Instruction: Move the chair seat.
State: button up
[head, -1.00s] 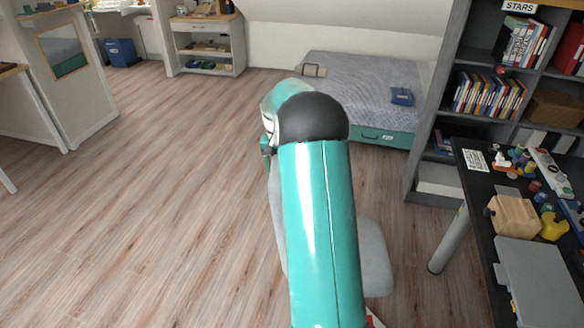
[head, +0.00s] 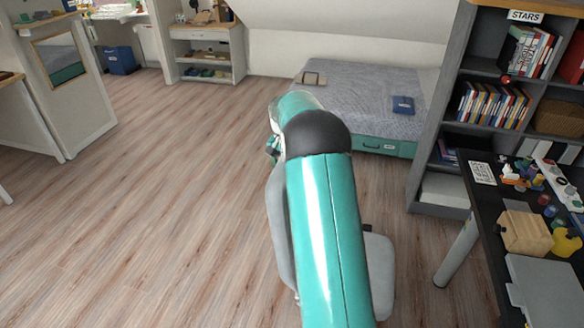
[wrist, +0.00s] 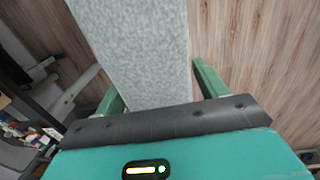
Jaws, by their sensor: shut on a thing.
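The grey chair stands on the floor, largely behind my teal arm in the head view. Its upright backrest (head: 281,235) shows left of the arm, and part of its flat seat (head: 380,272) shows on the right. My gripper (head: 273,148) is at the top of the backrest, mostly hidden by my arm. In the wrist view, the green fingers of my gripper (wrist: 157,88) are on both sides of a speckled grey chair part (wrist: 140,45), which looks like the backrest. The gripper is shut on it. The chair's base is hidden.
A black desk (head: 485,215) with a grey laptop-like slab and small items stands close on the right. A bookshelf (head: 425,150) and a bed (head: 350,85) are behind. The wooden floor (head: 150,200) to the left is wide and clear.

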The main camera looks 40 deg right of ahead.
jog(key=o, duration=1.4)
jog(key=shift+r, duration=0.1)
jog(key=r, duration=0.9)
jog(key=w+r, duration=0.1)
jog(key=r, duration=0.3)
jog(key=shift+a+r, duration=0.2)
jog(key=shift+a, duration=0.2)
jog(key=shift+r, duration=0.15)
